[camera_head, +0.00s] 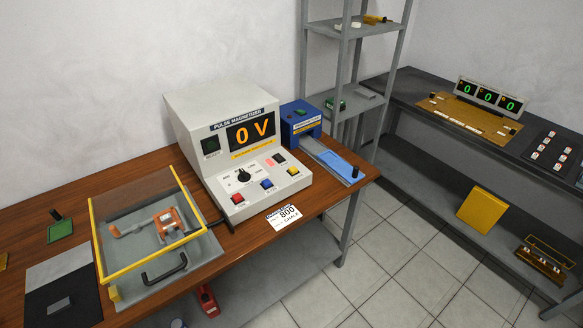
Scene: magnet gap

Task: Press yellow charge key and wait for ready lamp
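The pulse magnetizer (205,108) is a white cabinet on the wooden bench, and its orange display (252,131) reads 0 V. The yellow key (293,171) sits at the right end of its sloped front panel. A blue key (267,184) and a red key (238,198) lie to the left of it, with a black knob (243,175) behind them. A dark green lamp (211,145) with small lettering under it is left of the display and looks unlit. Neither of my grippers is in view, and nothing touches the panel.
A yellow-framed clear cover (140,215) stands over an orange-and-grey fixture (165,222) left of the magnetizer. A card (285,217) reading 800 is at the bench's front edge. A blue device (300,122) with a sloping chute (335,160) stands right.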

